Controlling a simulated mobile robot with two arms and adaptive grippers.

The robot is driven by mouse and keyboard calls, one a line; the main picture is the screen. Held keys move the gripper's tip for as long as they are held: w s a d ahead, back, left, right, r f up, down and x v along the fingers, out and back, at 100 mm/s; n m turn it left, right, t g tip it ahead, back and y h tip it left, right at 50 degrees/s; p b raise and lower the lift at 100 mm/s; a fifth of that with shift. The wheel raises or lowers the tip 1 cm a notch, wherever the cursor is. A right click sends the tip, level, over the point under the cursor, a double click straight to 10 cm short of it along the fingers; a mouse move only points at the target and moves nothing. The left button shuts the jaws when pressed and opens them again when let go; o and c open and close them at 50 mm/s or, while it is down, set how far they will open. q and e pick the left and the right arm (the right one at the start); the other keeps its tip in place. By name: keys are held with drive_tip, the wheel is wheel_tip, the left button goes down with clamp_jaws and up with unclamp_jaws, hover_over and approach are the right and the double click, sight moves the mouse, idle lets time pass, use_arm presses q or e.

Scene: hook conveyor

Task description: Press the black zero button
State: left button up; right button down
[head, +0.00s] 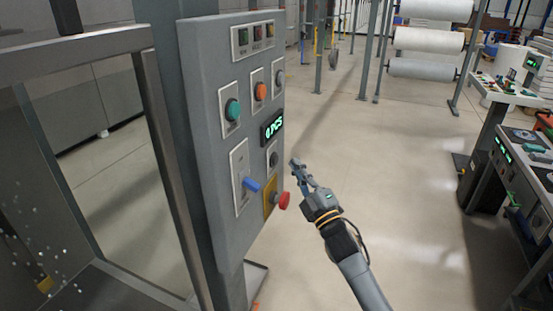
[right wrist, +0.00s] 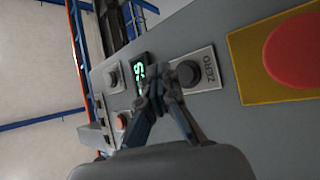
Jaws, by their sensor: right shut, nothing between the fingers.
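The black zero button (head: 273,159) is a round knob on a light plate on the grey control panel (head: 205,150), under the green-lit display (head: 272,126). In the right wrist view the black button (right wrist: 186,73) sits beside the word ZERO on its plate. My right gripper (head: 294,164) is shut and empty, with its fingertips just right of the button in the head view. In the right wrist view the fingertips (right wrist: 158,92) are close to the plate's edge beside the button; I cannot tell whether they touch anything. My left gripper is not in view.
A red emergency knob (head: 283,200) on a yellow plate sticks out just below the zero button. A blue selector (head: 251,184), a green button (head: 232,109) and an orange button (head: 260,91) are on the same panel. The floor (head: 400,150) to the right is open.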

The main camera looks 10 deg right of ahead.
drive_tip(key=shift+s+d, duration=0.45)
drive_tip(key=shift+d, duration=0.15)
drive_tip(key=shift+s+d, duration=0.4)
drive_tip(key=shift+d, duration=0.2)
wheel_tip(320, 180, down, 24)
drive_tip(key=s+d+m+g+h, duration=0.2)
drive_tip(key=s+m+g+h, duration=0.1)
drive_tip(key=m+g+h, duration=0.15)
drive_tip(key=s+f+m+g, duration=0.25)
drive_tip(key=s+f, duration=0.35)
drive_tip(key=f, duration=0.5)
drive_tip(key=s+f+m+g, duration=0.25)
drive_tip(key=s+f, duration=0.35)
drive_tip(key=f, duration=0.5)
drive_tip(key=s+f+m+g+h, duration=0.1)
drive_tip(key=s+f+g, duration=0.2)
drive_tip(key=s+f, duration=0.65)
drive_tip(key=s+f+m+g+h, duration=0.15)
drive_tip(key=s+f+g, duration=0.35)
drive_tip(key=s, duration=0.7)
drive_tip(key=s+f+m+g, duration=0.1)
drive_tip(key=s+f+g, duration=0.1)
drive_tip(key=s, duration=0.9)
drive_tip(key=s+f+m+g, duration=0.1)
drive_tip(key=s+f, duration=0.4)
drive_tip(key=s, duration=0.6)
drive_tip(key=shift+d+f+m+g+y, duration=0.15)
drive_tip(key=shift+m+g+y, duration=0.2)
drive_tip(key=shift+m, duration=0.15)
